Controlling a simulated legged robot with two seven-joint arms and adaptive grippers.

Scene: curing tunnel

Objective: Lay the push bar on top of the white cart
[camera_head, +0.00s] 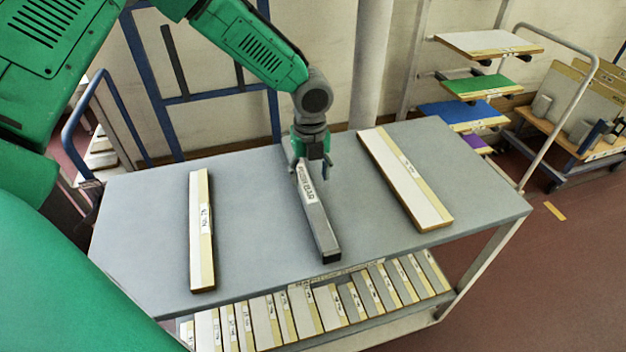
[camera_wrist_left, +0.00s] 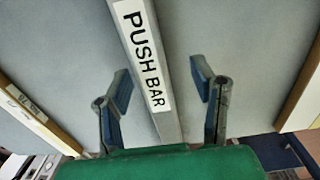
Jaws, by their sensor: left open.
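The push bar (camera_head: 322,228), a long grey bar with a white "PUSH BAR" label, lies flat on the grey top (camera_head: 255,220) of a bench-like cart with a pale frame. The wrist view shows the push bar (camera_wrist_left: 180,128) running between the finger pads. My left gripper (camera_head: 312,165) is over the bar's far end, pointing down. Its fingers (camera_wrist_left: 162,85) are open, one on each side of the bar, with a gap on both sides. I cannot tell for certain which thing is the white cart. My right gripper is not in view.
A narrow labelled board (camera_head: 201,232) lies left of the bar and a wider one (camera_head: 405,180) lies right. Several boards (camera_head: 310,309) fill the lower shelf. Coloured shelves (camera_head: 475,85) and a blue-based trolley (camera_head: 570,145) stand at the back right. A blue handle (camera_head: 118,105) rises at left.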

